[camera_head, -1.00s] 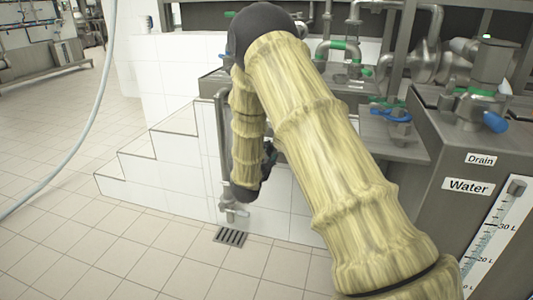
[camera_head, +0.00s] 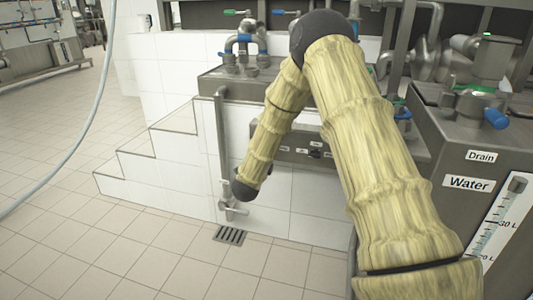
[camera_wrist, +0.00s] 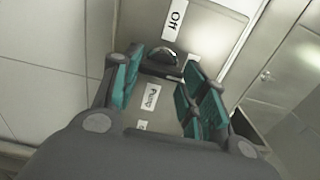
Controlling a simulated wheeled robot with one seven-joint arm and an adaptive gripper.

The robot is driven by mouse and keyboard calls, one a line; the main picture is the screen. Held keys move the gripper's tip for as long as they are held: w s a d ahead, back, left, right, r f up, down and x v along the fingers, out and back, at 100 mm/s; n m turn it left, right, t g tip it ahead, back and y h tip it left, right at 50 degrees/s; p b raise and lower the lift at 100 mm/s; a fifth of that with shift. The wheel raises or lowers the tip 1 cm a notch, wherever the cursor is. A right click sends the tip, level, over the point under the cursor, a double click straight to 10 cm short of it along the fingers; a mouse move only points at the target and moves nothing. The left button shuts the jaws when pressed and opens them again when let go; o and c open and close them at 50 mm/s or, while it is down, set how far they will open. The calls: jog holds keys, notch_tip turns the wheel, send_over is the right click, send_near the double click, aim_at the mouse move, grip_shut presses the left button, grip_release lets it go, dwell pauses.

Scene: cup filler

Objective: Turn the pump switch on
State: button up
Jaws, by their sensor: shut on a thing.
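The pump switch (camera_wrist: 164,58) shows in the wrist view as a dark, rounded knob on a metal panel. An "Off" label (camera_wrist: 174,19) lies above it and a "Pump" label (camera_wrist: 151,97) below it. My gripper (camera_wrist: 163,66) has its teal-padded fingers on either side of the knob and is shut on it. The fingertips hide part of the knob, and its exact angle is hard to read.
A grey tank with a "Water" label (camera_head: 468,184) and a level scale stands at the right. White tiled steps (camera_head: 150,165) are at the left. A vertical pipe with a tap (camera_head: 231,207) stands near a floor drain (camera_head: 229,235). Open floor lies at lower left.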

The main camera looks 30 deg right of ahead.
dwell(0.3)
jog(key=o, duration=1)
jog(key=shift+d, duration=0.1)
jog(key=v, duration=1.2)
jog(key=shift+f, duration=0.1)
